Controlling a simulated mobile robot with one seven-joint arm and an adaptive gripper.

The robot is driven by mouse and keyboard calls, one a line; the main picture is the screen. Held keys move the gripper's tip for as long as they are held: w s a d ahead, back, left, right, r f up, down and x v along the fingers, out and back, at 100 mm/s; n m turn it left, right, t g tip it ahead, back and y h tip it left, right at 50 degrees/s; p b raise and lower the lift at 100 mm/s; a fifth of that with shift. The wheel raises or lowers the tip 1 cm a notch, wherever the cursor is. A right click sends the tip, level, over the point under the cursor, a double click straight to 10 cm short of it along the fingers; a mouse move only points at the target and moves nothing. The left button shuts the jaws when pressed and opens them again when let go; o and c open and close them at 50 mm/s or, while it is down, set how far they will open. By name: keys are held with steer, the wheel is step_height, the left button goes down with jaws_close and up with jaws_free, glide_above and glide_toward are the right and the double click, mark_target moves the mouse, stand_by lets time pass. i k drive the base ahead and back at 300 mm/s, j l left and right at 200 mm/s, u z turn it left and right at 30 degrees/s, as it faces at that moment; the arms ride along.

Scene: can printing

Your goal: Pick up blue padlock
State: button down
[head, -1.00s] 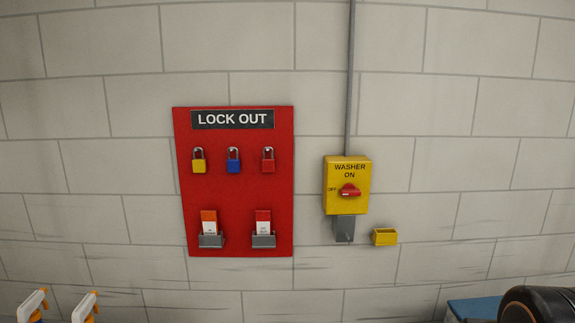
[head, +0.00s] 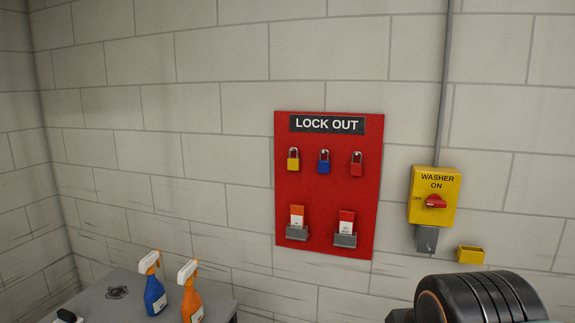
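The blue padlock (head: 324,167) hangs by its shackle on the red LOCK OUT board (head: 325,192) on the wall. It is the middle one of three padlocks. A yellow padlock (head: 293,164) hangs to its left and a red padlock (head: 356,169) to its right. A dark, ribbed rounded part of my own arm shows at the bottom right of the head view, well apart from the board. My gripper's fingers are not visible.
Below the padlocks, two grey holders (head: 345,240) on the board hold tags. A yellow washer switch box (head: 434,196) and a small yellow bin (head: 470,255) are on the wall to the right. A blue spray bottle (head: 155,296) and an orange one (head: 192,302) stand on a grey table (head: 105,284) at lower left.

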mark_target(323, 167)
steer(key=i+j+z, duration=0.2)
steer(key=z, duration=0.15)
steer(key=i+j+z, duration=0.15)
steer(key=j+z, duration=0.25)
steer(key=i+j+z, duration=0.1)
steer(key=j+z, duration=0.65)
steer(key=i+l+z, duration=0.1)
steer(key=z, duration=0.4)
steer(key=k+j+u, duration=0.1)
steer(key=u, duration=0.4)
steer(key=j, duration=0.1)
